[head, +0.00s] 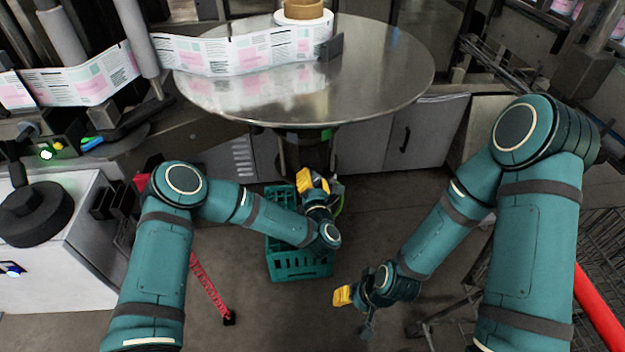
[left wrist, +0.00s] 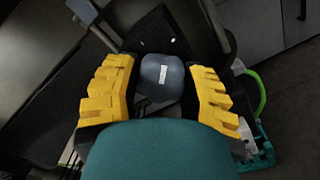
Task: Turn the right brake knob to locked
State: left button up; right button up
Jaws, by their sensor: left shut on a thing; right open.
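A dark blue-grey knob (left wrist: 170,68) with a short white mark shows in the left wrist view. My left gripper (head: 312,182) is below the front edge of the round steel table in the head view. Its two yellow fingers are shut on the knob, one on each side. In the head view the knob is hidden by the gripper and the table. My right gripper (head: 345,296) is open and empty, low over the floor and away from the knob. No locked or unlocked label is readable.
The round steel table (head: 390,75) carries a label strip (head: 230,55) and a roll (head: 303,12). A green crate (head: 285,265) stands on the floor under my left forearm. A red bar (head: 600,310) is at the right.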

pick_arm(q)
jog(key=m, duration=0.4)
jog(key=shift+a+m, duration=0.1)
jog(key=shift+m, duration=0.2)
jog(key=m, duration=0.5)
jog(key=shift+r, duration=0.1)
jog(key=m, duration=0.9)
jog(key=shift+w+r+m, duration=0.1)
jog(key=shift+r+m, duration=0.05)
jog(key=shift+m, duration=0.15)
jog(key=m, duration=0.5)
jog(key=shift+r, duration=0.1)
jog(key=m, duration=0.4)
jog(key=shift+m, duration=0.4)
jog(key=m, duration=0.4)
jog(key=shift+d+m, duration=0.2)
jog(key=shift+m, duration=0.1)
jog(key=m, duration=0.5)
jog(key=shift+w, duration=0.1)
jog(key=shift+m, duration=0.3)
